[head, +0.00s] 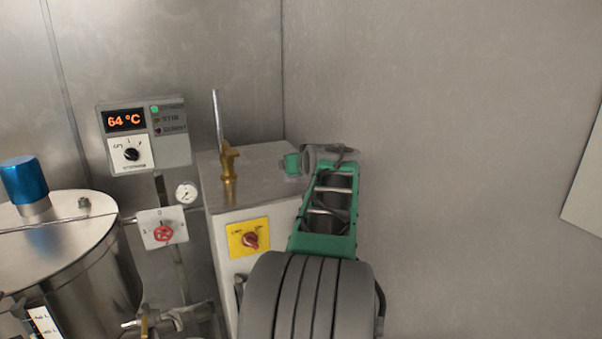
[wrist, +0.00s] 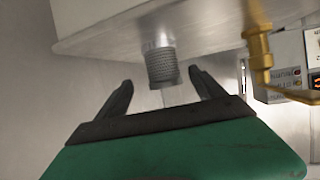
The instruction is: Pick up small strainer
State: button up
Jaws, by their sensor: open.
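The small strainer looks like a short metal cylinder with a fine mesh or knurled surface (wrist: 161,66) in the wrist view. One end meets a pale surface at the top of that picture. My gripper (wrist: 161,78) is open, its two dark fingers apart. The strainer's free end lies between the fingertips, with visible gaps on both sides. A narrow pale piece shows just below it. In the head view I cannot make out the strainer or the fingers; my green and grey arm covers the right side of the machine top.
A grey machine top (head: 262,165) carries a brass fitting (head: 228,160) with a metal rod. The brass also shows in the wrist view (wrist: 258,45). A control box reading 64 °C (head: 143,134) and a steel tank (head: 70,250) are at left. A bare wall (head: 450,150) is at right.

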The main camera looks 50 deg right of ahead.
jog(key=x, duration=0.2)
jog(key=p+x, duration=0.1)
jog(key=x, duration=0.2)
jog(key=p+x, duration=0.1)
jog(key=x, duration=0.1)
jog(key=shift+w+a+f, duration=0.15)
jog(key=shift+w+f, duration=0.25)
jog(key=shift+c, duration=0.5)
jog(key=c, duration=1.3)
jog(key=shift+c, duration=0.5)
jog(key=shift+r, duration=0.2)
